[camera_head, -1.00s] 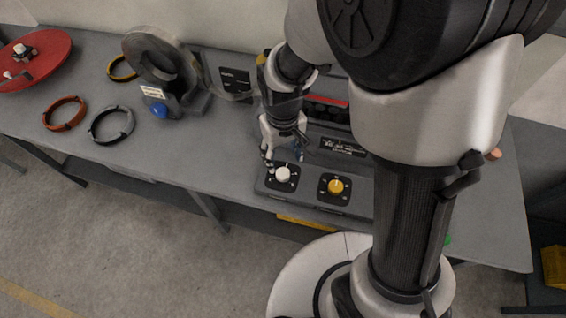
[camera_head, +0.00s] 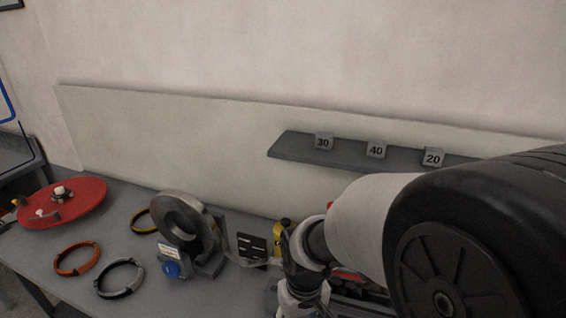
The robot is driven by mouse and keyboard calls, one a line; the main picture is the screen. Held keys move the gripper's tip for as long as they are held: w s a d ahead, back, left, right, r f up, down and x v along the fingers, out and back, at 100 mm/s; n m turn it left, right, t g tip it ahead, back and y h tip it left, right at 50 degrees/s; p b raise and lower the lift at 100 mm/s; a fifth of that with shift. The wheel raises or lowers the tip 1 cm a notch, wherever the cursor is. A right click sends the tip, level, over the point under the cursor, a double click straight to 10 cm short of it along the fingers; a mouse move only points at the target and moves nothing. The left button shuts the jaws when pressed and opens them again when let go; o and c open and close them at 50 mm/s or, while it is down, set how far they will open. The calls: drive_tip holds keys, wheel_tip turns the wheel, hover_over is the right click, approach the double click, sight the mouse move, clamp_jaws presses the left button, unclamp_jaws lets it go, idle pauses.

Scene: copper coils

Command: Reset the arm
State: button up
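My arm fills the lower right of the head view, with a large white and black joint close to the camera. My gripper (camera_head: 303,305) is at the bottom edge, near the middle, over the grey workbench (camera_head: 215,300). Only its upper part shows. Its fingertips are cut off by the frame's edge, so I cannot tell if it is open or shut, or whether it touches anything.
An orange ring (camera_head: 77,259), a grey ring (camera_head: 119,278) and a yellow-black ring (camera_head: 144,221) lie on the bench's left part. A red disc (camera_head: 62,203) is further left. A grey coil device (camera_head: 183,222) stands left of my gripper. A wall shelf (camera_head: 330,156) holds tags 30, 40 and 20.

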drive_tip(key=s+d+r+m+t, duration=0.4)
drive_tip(key=s+d+r, duration=0.6)
drive_tip(key=s+r, duration=0.3)
drive_tip(key=shift+w+v, duration=0.25)
drive_tip(key=shift+v, duration=0.95)
drive_tip(key=shift+r, duration=0.1)
drive_tip(key=shift+c, duration=0.3)
